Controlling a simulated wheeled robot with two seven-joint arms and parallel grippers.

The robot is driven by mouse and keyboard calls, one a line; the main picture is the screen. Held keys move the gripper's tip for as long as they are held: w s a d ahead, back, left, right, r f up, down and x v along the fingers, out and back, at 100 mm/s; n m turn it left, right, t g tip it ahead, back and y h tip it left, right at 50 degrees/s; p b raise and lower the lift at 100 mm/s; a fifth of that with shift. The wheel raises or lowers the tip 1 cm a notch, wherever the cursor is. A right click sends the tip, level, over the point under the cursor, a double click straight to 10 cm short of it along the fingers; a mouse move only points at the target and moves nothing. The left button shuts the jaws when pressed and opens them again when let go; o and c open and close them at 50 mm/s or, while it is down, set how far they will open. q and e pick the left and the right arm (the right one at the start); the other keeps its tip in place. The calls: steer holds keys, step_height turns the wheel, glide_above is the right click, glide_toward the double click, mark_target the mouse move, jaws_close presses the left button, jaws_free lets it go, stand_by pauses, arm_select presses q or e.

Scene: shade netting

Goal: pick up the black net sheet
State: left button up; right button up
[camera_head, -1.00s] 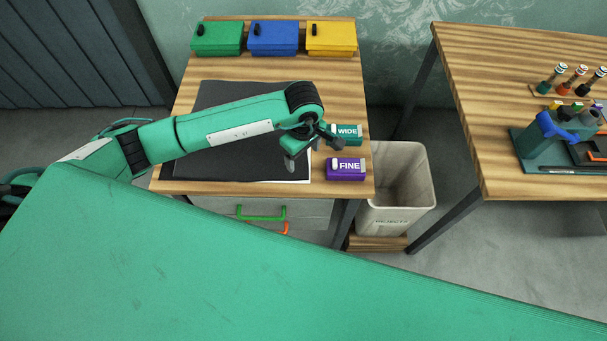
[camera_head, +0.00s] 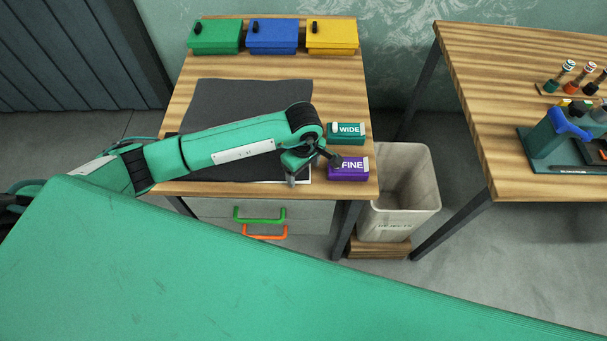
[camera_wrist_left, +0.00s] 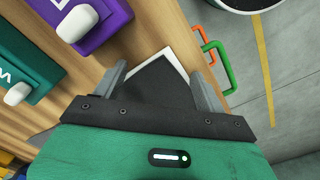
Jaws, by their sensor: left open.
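The black net sheet (camera_head: 235,98) lies flat on the wooden table, partly hidden under my left arm. In the left wrist view, a corner of the black net sheet (camera_wrist_left: 155,82) shows between the fingers, with a white edge beside it. My left gripper (camera_head: 312,169) is over the sheet's front right corner, close to the purple FINE box. In the left wrist view my left gripper (camera_wrist_left: 157,68) is open, one finger on each side of that corner. Whether the fingers touch the sheet cannot be told. My right gripper is not in view.
The purple FINE box (camera_head: 345,174) and teal WIDE box (camera_head: 346,141) stand along the table's right side. Green (camera_head: 215,40), blue (camera_head: 272,40) and yellow (camera_head: 332,40) boxes line the back. A rejects bin (camera_head: 400,190) stands right of the table. Drawer handles (camera_head: 262,218) are below the front edge.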

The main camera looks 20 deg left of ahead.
arm_select(q)
steer(key=shift+f, duration=0.1)
steer(key=shift+c, duration=0.2)
steer(key=c, duration=0.4)
jaws_close()
steer(key=shift+r, duration=0.25)
step_height(320, 180, up, 12)
steer(key=p, duration=0.5)
steer(key=shift+f, duration=0.2)
